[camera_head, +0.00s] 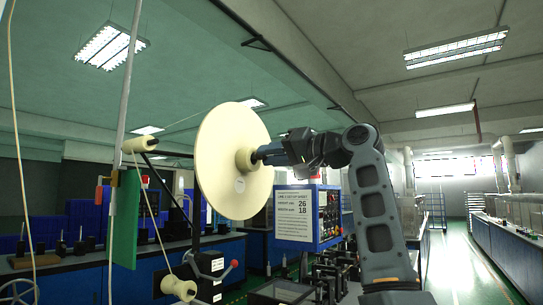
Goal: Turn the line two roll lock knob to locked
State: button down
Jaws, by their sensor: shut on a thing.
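A large cream roll disc (222,160) stands upright on the payoff stand, facing right. A cream hub (245,161) sticks out from its centre. My gripper (261,155) reaches in from the right, with its fingers at the end of this hub. It is shut on the lock knob there, which is mostly hidden by the fingers, so its turned position cannot be read. A blue-framed panel (323,230) with a sign about the line stands below my gripper, with dark controls on its right side.
A green plate (126,218) stands left of the roll. Cream guide rollers (139,145) sit on arms there, with one lower (178,288). A lever with a red ball (234,264) is below the roll. Dark fixtures (335,272) crowd the bench under my arm. An aisle (450,260) is clear at right.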

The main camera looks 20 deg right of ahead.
dwell(0.5)
jog(key=c, duration=1)
grip_release()
jog(key=shift+s+d, duration=0.1)
jog(key=b+v, duration=0.2)
jog(key=v, duration=0.5)
jog(key=shift+s+d+b, duration=0.15)
jog(key=shift+s+b, duration=0.05)
jog(key=shift+b, duration=0.1)
jog(key=shift+f, duration=0.1)
